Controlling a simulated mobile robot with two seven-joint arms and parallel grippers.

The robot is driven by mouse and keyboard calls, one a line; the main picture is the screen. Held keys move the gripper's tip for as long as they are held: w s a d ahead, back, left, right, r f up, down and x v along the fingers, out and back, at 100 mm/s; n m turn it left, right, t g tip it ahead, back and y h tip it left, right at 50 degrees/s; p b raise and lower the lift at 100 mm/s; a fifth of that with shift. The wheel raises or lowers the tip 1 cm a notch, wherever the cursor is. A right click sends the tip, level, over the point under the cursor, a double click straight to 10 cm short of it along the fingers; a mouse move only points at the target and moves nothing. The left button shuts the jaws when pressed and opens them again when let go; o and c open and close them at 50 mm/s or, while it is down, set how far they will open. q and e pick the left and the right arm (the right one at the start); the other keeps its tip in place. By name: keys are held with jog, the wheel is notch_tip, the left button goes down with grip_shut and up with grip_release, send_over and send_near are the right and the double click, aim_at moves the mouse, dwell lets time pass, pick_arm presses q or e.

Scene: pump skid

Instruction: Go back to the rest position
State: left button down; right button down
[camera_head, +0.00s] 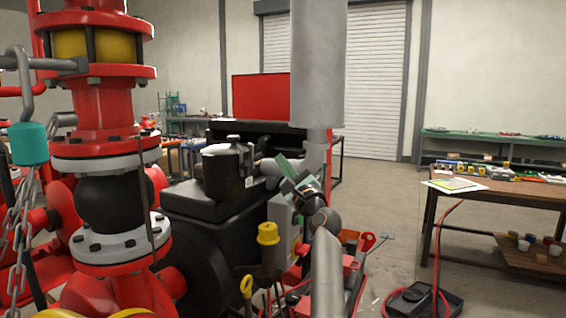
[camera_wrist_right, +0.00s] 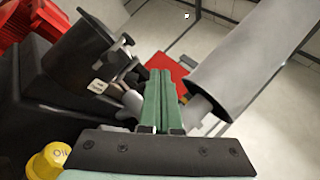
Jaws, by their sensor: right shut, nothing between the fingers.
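My right gripper (camera_head: 283,165) is in the middle of the head view, in front of the dark engine block of the pump skid. Its green fingers point up and to the left, and its grey arm comes up from below. In the right wrist view the two green fingers (camera_wrist_right: 159,75) lie together with nothing between them. They appear clear of the black canister (camera_wrist_right: 78,50) at left and the grey exhaust pipe (camera_wrist_right: 245,62) at right. My left gripper is not in view.
A red flanged valve column (camera_head: 105,120) with a chain and teal padlock (camera_head: 28,143) stands at left. A yellow oil cap (camera_head: 268,234) is just below my right gripper. A wooden table (camera_head: 500,192) stands at right.

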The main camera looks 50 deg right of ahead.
jog(key=shift+f, duration=0.1)
dwell(0.5)
jog(key=w+a+f+n+g+y, duration=0.1)
jog(key=a+f+n+g+y, duration=0.1)
jog(key=a+f+n, duration=0.6)
jog(key=w+a+f+n+g+y, duration=0.1)
jog(key=w+a+f+n+y, duration=0.15)
jog(key=f, duration=1.05)
jog(key=s+a+f+n+g+y, duration=0.1)
jog(key=s+a+f+n+g, duration=0.15)
jog(key=a+f+n, duration=0.4)
jog(key=s+a+f+n+g+y, duration=0.1)
jog(key=s+a+f+n, duration=0.15)
jog(key=f, duration=0.65)
jog(key=s+a+f+n+g+y, duration=0.2)
jog(key=s+a+f+n, duration=0.5)
jog(key=s+a+f, duration=0.3)
jog(key=s+a+f+n+g+y, duration=0.1)
jog(key=s+a+f+n+g, duration=0.2)
jog(key=s, duration=1.4)
jog(key=a+f+n, duration=0.3)
jog(key=a+f, duration=0.4)
jog(key=a, duration=0.1)
jog(key=shift+f+n+g+y, duration=0.15)
jog(key=shift+n+g+y, duration=0.2)
jog(key=shift+s+a+f, duration=0.1)
